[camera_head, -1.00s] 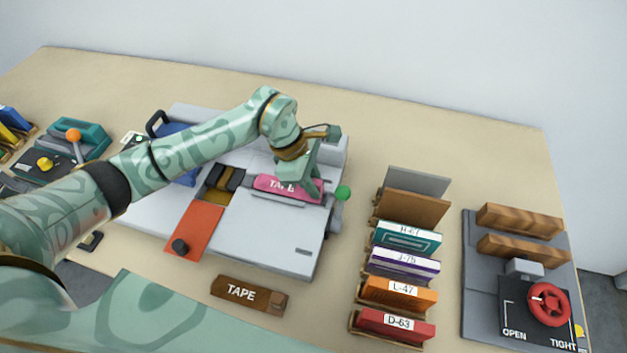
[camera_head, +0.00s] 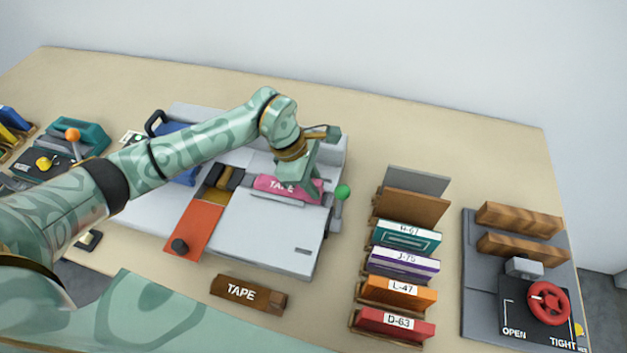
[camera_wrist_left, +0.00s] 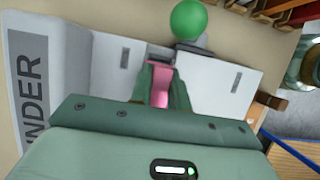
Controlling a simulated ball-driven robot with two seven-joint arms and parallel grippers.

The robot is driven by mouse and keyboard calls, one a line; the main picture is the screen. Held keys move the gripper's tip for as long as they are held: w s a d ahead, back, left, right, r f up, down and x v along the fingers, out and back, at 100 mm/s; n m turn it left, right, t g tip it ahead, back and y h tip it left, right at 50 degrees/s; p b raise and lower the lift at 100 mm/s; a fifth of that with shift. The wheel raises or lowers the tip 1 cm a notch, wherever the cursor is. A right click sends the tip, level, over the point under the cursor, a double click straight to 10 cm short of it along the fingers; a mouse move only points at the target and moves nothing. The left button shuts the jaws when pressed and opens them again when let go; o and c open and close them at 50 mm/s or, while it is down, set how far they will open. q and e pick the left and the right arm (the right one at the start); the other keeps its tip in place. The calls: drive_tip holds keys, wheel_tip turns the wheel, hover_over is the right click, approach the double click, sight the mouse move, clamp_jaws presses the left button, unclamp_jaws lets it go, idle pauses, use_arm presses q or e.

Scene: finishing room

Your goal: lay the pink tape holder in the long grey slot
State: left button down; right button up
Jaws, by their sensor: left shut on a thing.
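The pink tape holder (camera_head: 272,186), with white "TAPE" lettering, lies along the slot area of the white machine (camera_head: 260,235). My left gripper (camera_head: 308,190) is shut on its right end, from above. In the left wrist view the pink holder (camera_wrist_left: 160,82) shows between the two green fingers (camera_wrist_left: 163,95). The long grey slot (camera_head: 278,200) is mostly hidden under the holder and gripper; only a grey edge shows in front, and I cannot tell how deep the holder sits. My right gripper is not in view.
A lever with a green knob (camera_head: 342,193) stands close right of the gripper. An orange plate (camera_head: 195,232) lies at the left front. A brown "TAPE" block (camera_head: 247,293) is in front. Labelled books (camera_head: 398,290) and a red-wheel clamp (camera_head: 549,303) stand to the right.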

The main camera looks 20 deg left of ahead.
use_arm(q)
drive_tip(key=shift+f, duration=0.4)
drive_tip(key=c, duration=1.6)
unclamp_jaws()
drive_tip(key=p+v, duration=0.3)
drive_tip(key=v, duration=0.3)
drive_tip(key=shift+r+p, duration=0.1)
drive_tip(key=shift+p, duration=0.3)
drive_tip(key=shift+p+v, duration=1.55)
drive_tip(key=shift+v, duration=0.9)
